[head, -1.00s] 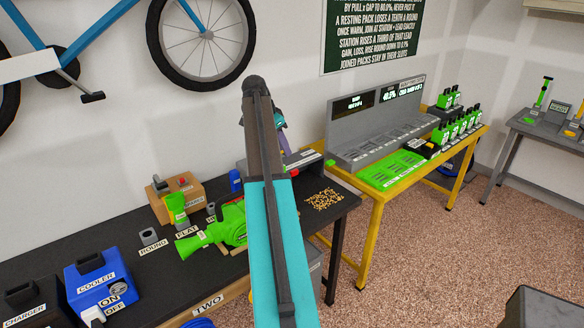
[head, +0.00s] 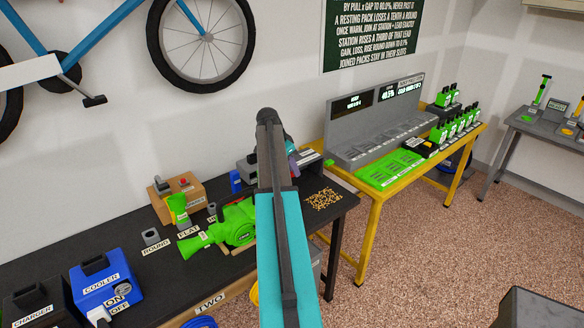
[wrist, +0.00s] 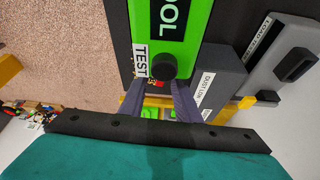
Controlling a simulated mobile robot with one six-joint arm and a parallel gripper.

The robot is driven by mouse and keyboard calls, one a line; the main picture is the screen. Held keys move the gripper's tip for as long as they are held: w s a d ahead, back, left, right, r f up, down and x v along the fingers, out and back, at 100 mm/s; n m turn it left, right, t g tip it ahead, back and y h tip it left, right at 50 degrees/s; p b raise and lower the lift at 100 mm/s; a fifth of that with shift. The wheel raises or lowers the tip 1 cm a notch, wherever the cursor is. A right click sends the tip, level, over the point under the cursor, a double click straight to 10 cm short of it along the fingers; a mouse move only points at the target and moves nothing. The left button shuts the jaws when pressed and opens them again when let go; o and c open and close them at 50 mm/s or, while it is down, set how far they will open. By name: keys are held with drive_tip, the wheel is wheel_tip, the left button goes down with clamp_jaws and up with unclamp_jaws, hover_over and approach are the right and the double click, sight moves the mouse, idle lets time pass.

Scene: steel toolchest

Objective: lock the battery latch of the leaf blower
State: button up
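The green leaf blower (head: 236,222) lies on the black workbench in the head view, its nozzle toward the left. My arm hides the area to its right, and I cannot make out its battery latch. In the wrist view my gripper (wrist: 160,88) has its two dark fingers apart, with nothing held between them. A black round knob (wrist: 163,66) on a green panel (wrist: 186,28) marked "OOL" shows just past the fingertips, next to a "TEST" label. I cannot tell whether the fingers touch it. In the head view my gripper is mostly hidden behind the arm.
On the bench are a blue cooler (head: 108,283), a charger box (head: 38,305) and a brown box with a red button (head: 177,198). A yellow table (head: 375,210) to the right bears a grey station (head: 360,135) and several green packs. Open floor lies in front.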

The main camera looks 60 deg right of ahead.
drive_tip(key=shift+d+f, duration=0.15)
drive_tip(key=shift+f, duration=0.2)
clamp_jaws()
drive_tip(key=shift+f+n+b, duration=0.1)
drive_tip(key=shift+n+b, duration=0.4)
drive_tip(key=shift+b, duration=0.05)
drive_tip(key=shift+w, duration=0.1)
unclamp_jaws()
drive_tip(key=shift+r, duration=0.25)
